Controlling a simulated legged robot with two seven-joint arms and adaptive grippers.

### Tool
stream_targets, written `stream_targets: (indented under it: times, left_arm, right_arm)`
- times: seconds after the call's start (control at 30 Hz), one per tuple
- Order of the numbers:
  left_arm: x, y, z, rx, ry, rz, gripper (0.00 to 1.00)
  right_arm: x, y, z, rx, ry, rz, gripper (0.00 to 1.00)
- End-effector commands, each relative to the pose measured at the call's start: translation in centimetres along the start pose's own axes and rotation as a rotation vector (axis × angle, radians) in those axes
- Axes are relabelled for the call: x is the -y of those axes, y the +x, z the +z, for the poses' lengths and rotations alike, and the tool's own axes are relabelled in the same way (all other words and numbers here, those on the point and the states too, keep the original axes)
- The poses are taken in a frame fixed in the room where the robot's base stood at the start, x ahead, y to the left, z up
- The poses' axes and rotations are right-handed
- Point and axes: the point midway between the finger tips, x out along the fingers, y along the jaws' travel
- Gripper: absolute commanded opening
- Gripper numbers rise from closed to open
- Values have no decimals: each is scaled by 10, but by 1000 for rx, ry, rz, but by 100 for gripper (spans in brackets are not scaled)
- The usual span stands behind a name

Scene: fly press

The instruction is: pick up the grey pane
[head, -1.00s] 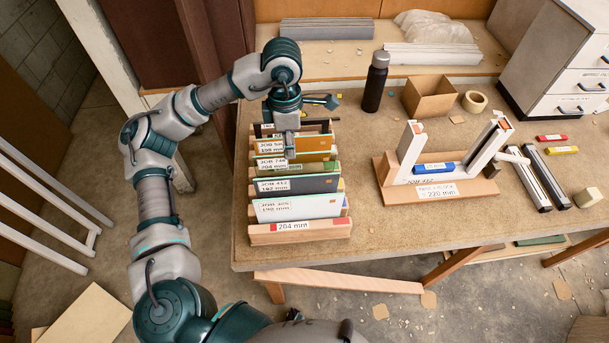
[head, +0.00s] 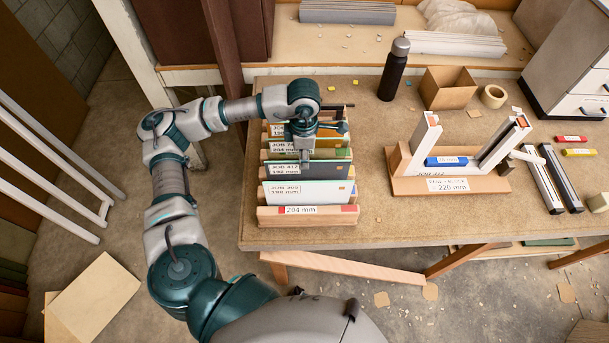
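The grey pane (head: 328,170) is dark grey with a white label reading JOB 412, 192 mm. It stands upright in a wooden rack (head: 271,216), between a white pane (head: 325,193) in front and a green-edged pane (head: 335,153) behind. My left gripper (head: 304,166) points down over the rack, with its fingers at the top edge of the grey pane, right of the label. I cannot tell whether the fingers touch the pane or how far apart they are. The arm hides part of the rear panes. My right gripper is out of view.
Right of the rack, a wooden stand (head: 490,184) holds a white V-shaped frame and a blue bar. A dark bottle (head: 393,75), a cardboard box (head: 448,90) and a tape roll (head: 493,96) stand behind. The bench (head: 370,232) is clear along its front.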

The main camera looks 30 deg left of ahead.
Motion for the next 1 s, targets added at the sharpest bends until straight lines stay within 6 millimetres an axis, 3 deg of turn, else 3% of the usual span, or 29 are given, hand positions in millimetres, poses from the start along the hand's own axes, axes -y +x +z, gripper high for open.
stream_targets:
  times: [0.2,0.47,0.5,0.63,1.0]
  left_arm:
    - [-1,29,5,-3,2,0,35]
    - [-3,36,1,2,2,-1,35]
    - [-3,36,1,2,2,-1,33]
    - [-4,36,1,2,2,-2,0]
    - [-3,36,2,1,1,-1,0]
  right_arm:
    - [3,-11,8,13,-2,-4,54]
    - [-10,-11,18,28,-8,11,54]
    - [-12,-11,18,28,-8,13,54]
    - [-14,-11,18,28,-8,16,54]
    - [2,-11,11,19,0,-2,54]
